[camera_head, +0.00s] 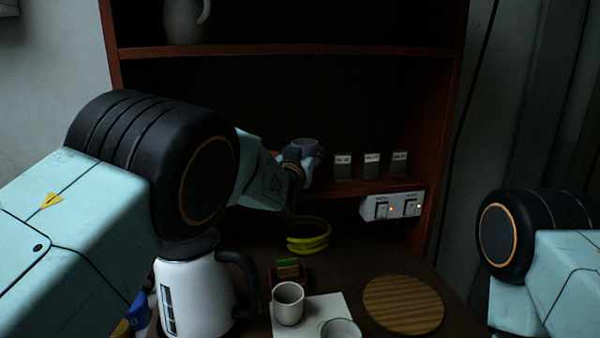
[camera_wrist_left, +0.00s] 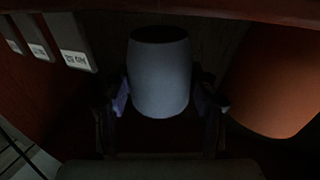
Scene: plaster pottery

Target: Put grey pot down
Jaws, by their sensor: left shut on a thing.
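The grey pot (camera_wrist_left: 160,78) is a smooth, tapered pot with a dark open mouth. In the wrist view it sits between the fingers of my left gripper (camera_wrist_left: 162,96), which is shut on it. In the head view the pot (camera_head: 306,146) shows small at the end of my left arm, at the shelf level with the label cards and left of them. My left gripper (camera_head: 303,158) partly hides it there. I cannot tell whether the pot's base touches the shelf. My right gripper is out of view; only part of that arm shows at the right edge.
Several label cards (camera_head: 371,165) stand on the shelf (camera_head: 375,186). A large orange rounded thing (camera_wrist_left: 285,85) is close beside the pot in the wrist view. Below are a switch box (camera_head: 392,205), yellow coil (camera_head: 309,236), white kettle (camera_head: 195,290), cups (camera_head: 288,304) and round wooden board (camera_head: 403,305).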

